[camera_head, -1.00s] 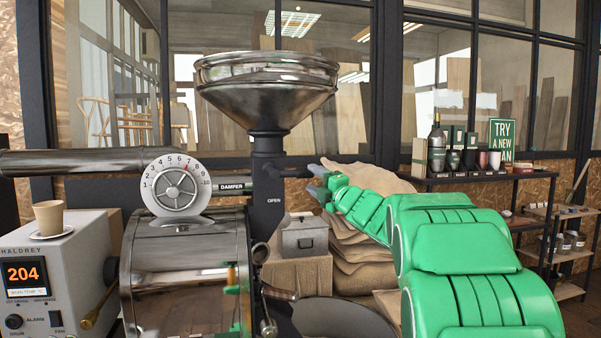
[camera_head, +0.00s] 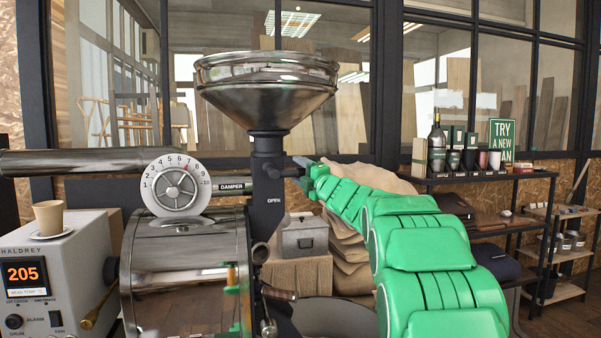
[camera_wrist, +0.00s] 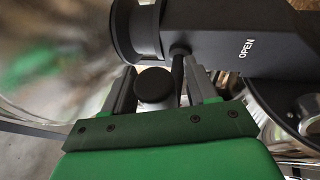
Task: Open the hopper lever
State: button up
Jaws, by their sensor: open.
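The hopper (camera_head: 266,95) is a shiny metal funnel on a dark column (camera_head: 267,205) marked OPEN. In the wrist view the hopper lever (camera_wrist: 155,86) shows as a round black knob, with a dark rod beside it running up to the column (camera_wrist: 225,55). My gripper (camera_head: 298,172) is beside the column, on its right, below the funnel. In the wrist view my gripper (camera_wrist: 160,85) is open, with one finger on each side of the knob. I cannot tell whether either finger touches it. In the head view the lever is hard to make out.
The roaster drum (camera_head: 185,260) and damper dial (camera_head: 176,187) are left of the column. A lidded metal box (camera_head: 303,236) stands below my gripper, before stacked sacks (camera_head: 350,265). A control box (camera_head: 60,265) with a cup (camera_head: 48,216) is at far left.

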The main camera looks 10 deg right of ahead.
jog(key=shift+c, duration=0.4)
grip_shut()
jog(key=shift+f, duration=0.2)
jog(key=a+f+m+t+h, duration=0.3)
jog(key=f+m+h, duration=0.4)
jog(key=m, duration=1)
jog(key=shift+a+m+t+h, duration=0.3)
jog(key=shift+t+h, duration=0.3)
jog(key=shift+h, duration=0.2)
jog(key=shift+o, duration=0.4)
grip_release()
jog(key=shift+r, duration=0.1)
